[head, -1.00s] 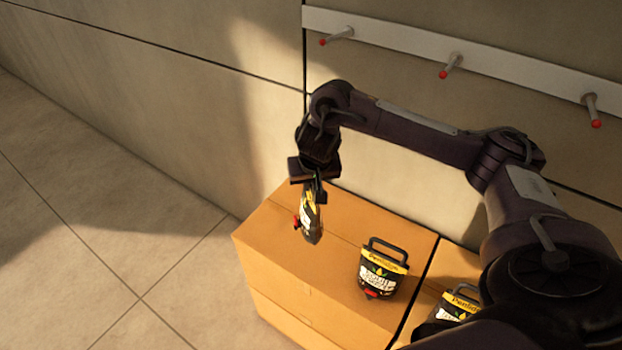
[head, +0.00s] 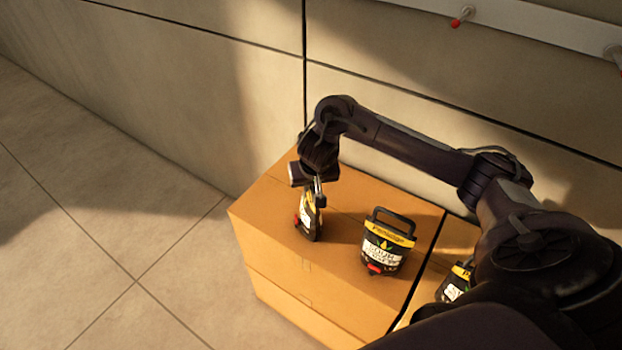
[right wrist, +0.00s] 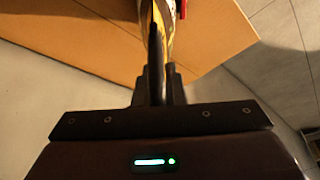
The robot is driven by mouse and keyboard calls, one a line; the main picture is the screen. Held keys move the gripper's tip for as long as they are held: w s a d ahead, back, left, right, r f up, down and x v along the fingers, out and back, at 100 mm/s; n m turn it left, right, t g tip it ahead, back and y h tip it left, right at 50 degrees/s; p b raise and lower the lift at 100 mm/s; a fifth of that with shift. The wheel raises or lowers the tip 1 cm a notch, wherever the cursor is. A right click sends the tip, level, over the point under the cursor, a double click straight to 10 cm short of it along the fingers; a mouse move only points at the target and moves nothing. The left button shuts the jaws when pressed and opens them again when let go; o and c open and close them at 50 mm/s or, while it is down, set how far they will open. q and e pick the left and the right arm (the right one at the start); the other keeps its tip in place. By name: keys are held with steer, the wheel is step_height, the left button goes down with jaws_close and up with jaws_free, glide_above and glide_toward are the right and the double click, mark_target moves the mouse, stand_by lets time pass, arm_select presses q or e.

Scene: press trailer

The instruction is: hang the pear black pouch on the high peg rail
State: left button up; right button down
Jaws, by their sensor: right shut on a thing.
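My right gripper (head: 318,187) is shut on the top of a black pouch (head: 308,216) with yellow and white on it. The pouch hangs upright, turned nearly edge-on, over the left part of a cardboard box; I cannot tell whether its bottom touches the box. In the right wrist view the fingers (right wrist: 160,85) hold the pouch (right wrist: 158,22), its red spout showing at the top edge. Its label is unreadable here. The white peg rail (head: 540,25) runs along the wall at the top right, with a red-tipped peg (head: 462,17). My left gripper is not in view.
A second black pouch (head: 388,243) with a handle stands on the cardboard box (head: 285,262). A third pouch (head: 455,283) is partly hidden by my right arm on the neighbouring box. Open floor (head: 130,240) lies to the left.

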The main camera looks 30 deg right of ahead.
steer(key=shift+r, duration=0.15)
steer(key=c, duration=1.9)
jaws_free()
steer(key=shift+f, duration=0.2)
steer(key=o, duration=0.4)
steer(key=shift+r, duration=0.1)
steer(key=shift+a+r, duration=0.1)
steer(key=shift+r, duration=0.15)
steer(key=p+v, duration=0.7)
steer(key=v, duration=0.4)
steer(key=shift+s+a+r, duration=0.1)
steer(key=shift+s+r, duration=0.1)
steer(key=shift+r, duration=0.1)
